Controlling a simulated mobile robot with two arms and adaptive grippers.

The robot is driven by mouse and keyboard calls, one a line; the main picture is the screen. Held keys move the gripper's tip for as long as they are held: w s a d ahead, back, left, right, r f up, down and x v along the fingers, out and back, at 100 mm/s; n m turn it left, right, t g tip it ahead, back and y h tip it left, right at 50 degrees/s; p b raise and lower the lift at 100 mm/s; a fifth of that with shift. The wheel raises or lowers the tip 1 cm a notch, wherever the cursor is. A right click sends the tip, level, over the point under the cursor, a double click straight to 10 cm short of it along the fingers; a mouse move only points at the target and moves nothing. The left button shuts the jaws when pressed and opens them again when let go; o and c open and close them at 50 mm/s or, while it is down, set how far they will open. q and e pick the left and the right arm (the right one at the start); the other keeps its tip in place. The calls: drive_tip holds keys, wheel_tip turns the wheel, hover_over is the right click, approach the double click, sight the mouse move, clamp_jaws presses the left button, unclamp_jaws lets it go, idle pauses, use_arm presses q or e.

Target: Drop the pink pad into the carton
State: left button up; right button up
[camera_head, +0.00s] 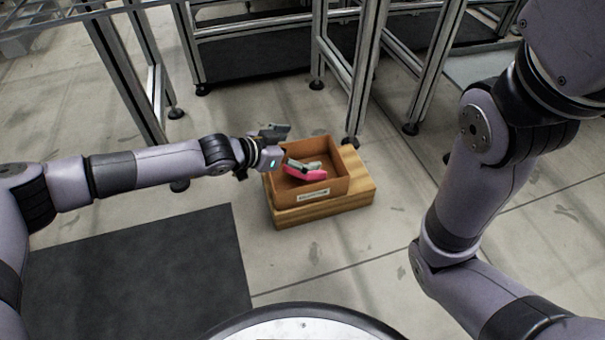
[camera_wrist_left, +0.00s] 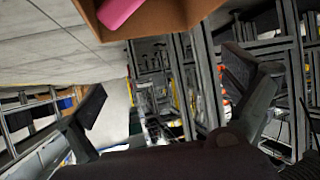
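The carton (camera_head: 325,186) is an open brown box with a white label on its front. The pink pad (camera_head: 313,175) shows inside the carton's opening. Its underside and how it rests are hidden. The pink pad (camera_wrist_left: 118,12) shows there at the top edge, against the carton (camera_wrist_left: 165,20), apart from the fingers. My right gripper is out of view.
The carton stands on a wooden block or pallet (camera_head: 350,198) on the concrete floor. Metal frame legs (camera_head: 366,75) rise close behind it. A dark mat (camera_head: 135,270) lies on the floor at the front left. Floor in front of the carton is clear.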

use_arm(q)
drive_tip(key=shift+s+a, duration=0.1)
drive_tip(key=shift+a, duration=0.05)
drive_tip(key=v, duration=1.1)
drive_tip(key=shift+s+a+r, duration=0.15)
drive_tip(key=shift+s+a, duration=0.05)
drive_tip(key=shift+a, duration=0.05)
